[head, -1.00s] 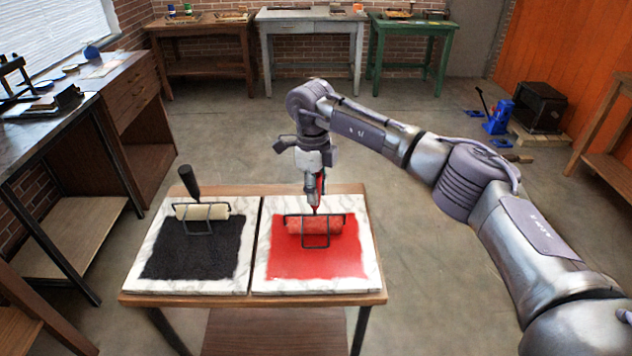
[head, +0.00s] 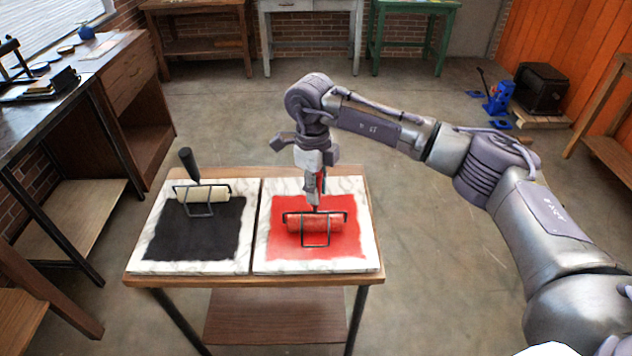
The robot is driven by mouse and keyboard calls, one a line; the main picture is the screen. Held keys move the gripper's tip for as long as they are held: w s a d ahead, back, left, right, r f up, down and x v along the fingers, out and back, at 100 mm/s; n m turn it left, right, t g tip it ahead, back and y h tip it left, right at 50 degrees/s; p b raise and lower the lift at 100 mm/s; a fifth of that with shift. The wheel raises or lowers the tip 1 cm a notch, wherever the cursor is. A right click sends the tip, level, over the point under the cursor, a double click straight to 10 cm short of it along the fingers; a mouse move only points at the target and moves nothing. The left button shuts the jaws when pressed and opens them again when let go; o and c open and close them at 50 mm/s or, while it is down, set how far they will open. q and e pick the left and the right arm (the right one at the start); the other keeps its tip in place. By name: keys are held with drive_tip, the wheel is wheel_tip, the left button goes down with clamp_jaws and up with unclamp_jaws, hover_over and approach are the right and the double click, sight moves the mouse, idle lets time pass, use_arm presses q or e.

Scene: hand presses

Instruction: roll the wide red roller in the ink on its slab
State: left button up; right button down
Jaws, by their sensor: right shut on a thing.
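The wide red roller (head: 314,224) lies across the middle of the red ink (head: 345,245) on the right-hand marble slab (head: 374,262). Its drum appears to rest on the ink, and its dark wire frame faces me. My right gripper (head: 315,203) points down from above and is shut on the roller's handle, which is mostly hidden by the fingers. My left gripper is not in view.
A second slab (head: 140,266) with black ink stands left of the red one. A pale roller (head: 204,195) with an upright black handle rests at its back. Both slabs sit on a small wooden table (head: 255,279).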

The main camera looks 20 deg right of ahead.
drive_tip(key=s+a, duration=0.1)
drive_tip(key=s, duration=0.5)
drive_tip(key=shift+a, duration=0.4)
drive_tip(key=shift+r+p, duration=0.1)
drive_tip(key=shift+p, duration=0.2)
drive_tip(key=shift+r+p, duration=1.15)
drive_tip(key=shift+r, duration=1.3)
